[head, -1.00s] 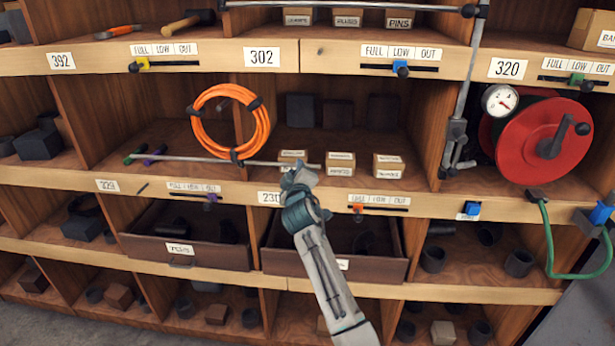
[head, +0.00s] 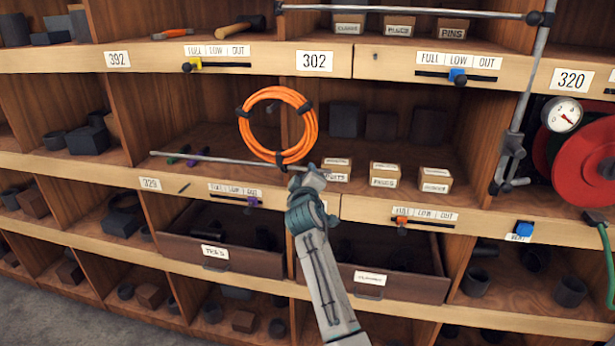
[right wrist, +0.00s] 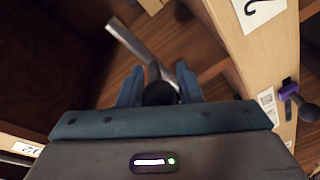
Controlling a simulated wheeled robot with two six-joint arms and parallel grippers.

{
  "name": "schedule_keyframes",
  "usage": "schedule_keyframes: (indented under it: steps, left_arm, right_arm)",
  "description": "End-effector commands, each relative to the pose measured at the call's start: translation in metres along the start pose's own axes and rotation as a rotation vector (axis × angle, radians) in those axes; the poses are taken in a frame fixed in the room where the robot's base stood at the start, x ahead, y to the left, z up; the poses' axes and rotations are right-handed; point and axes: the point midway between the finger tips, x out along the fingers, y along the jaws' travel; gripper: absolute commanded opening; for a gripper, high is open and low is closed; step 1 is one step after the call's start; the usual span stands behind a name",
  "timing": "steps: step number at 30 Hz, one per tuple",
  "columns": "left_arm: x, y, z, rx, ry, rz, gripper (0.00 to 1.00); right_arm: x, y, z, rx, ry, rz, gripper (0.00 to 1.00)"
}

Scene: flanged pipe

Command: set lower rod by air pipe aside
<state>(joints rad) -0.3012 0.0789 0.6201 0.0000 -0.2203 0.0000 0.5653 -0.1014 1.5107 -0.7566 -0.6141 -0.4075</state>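The lower rod (head: 225,160) is a thin grey rod lying nearly level across the front of the middle shelf, below the orange hose coil. Its left end is free, and its right end meets my right gripper (head: 312,178). In the right wrist view, the grey rod (right wrist: 128,42) runs down to a dark round part between the blue fingers (right wrist: 160,92), which appear closed around it. The air pipe (head: 522,105) stands upright at the right, with a clamp low on it. An upper rod (head: 410,10) spans the top. My left gripper is out of view.
The orange hose coil (head: 278,125) hangs just behind the rod. Small labelled boxes (head: 385,174) stand right of my gripper. Open drawers (head: 220,250) jut out below. A red reel (head: 590,155) and gauge (head: 564,114) are at the right.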

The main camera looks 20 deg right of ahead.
Motion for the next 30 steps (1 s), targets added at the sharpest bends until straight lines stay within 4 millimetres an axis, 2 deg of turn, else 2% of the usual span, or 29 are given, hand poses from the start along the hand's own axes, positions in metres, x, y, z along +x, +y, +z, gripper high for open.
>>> schedule_keyframes:
  steps: [1, 2, 12, 24, 30]
  left_arm:
    - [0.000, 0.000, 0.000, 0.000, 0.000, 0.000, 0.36]
    - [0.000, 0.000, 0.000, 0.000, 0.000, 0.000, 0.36]
    - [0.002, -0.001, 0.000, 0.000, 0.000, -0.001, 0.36]
    - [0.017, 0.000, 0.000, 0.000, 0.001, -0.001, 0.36]
    - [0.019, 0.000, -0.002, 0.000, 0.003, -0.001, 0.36]
  right_arm:
    - [0.000, -0.001, 0.001, -0.001, -0.001, -0.001, 0.43]
    - [0.000, -0.001, 0.001, -0.001, -0.001, -0.001, 0.48]
    - [-0.004, -0.001, 0.000, -0.001, 0.001, 0.001, 0.48]
    - [-0.062, -0.003, 0.001, 0.002, 0.002, 0.000, 0.48]
    - [-0.075, -0.001, 0.000, 0.000, 0.000, -0.001, 0.48]
